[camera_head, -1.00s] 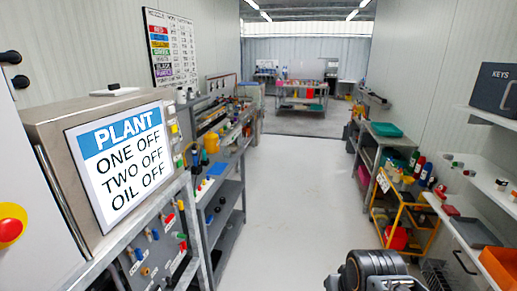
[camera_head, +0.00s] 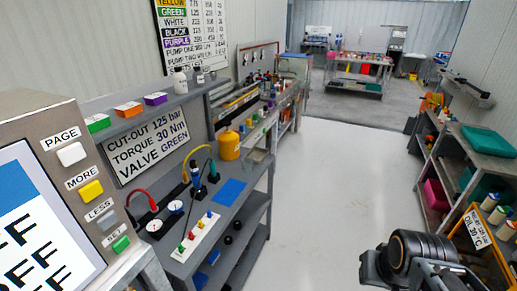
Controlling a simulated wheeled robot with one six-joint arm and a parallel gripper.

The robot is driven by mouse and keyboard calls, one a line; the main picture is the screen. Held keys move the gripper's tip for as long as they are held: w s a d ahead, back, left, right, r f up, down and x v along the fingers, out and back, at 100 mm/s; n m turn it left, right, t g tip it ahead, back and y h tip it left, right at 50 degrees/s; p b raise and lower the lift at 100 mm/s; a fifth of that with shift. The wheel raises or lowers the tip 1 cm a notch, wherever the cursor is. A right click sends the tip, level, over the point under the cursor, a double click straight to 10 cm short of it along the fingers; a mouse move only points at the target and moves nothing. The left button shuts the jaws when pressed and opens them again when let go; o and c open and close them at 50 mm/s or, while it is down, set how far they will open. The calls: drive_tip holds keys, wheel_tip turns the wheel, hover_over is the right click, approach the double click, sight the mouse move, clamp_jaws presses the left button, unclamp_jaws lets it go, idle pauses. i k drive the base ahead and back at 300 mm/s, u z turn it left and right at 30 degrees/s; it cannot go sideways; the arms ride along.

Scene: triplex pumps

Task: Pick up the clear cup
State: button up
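I cannot make out a clear cup in the camera_head view; small items on the far benches are too tiny to tell. Part of my arm, a black ringed joint with grey links, shows at the bottom right. Its fingertips cannot be made out, so I cannot tell whether my gripper is open or shut, or whether it holds anything.
A control panel (camera_head: 60,190) stands close at the left. The pale middle floor (camera_head: 340,170) is clear.

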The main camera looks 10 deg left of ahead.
sight(248, 165)
drive_tip(key=i, duration=3.15)
drive_tip(key=u, duration=5.1)
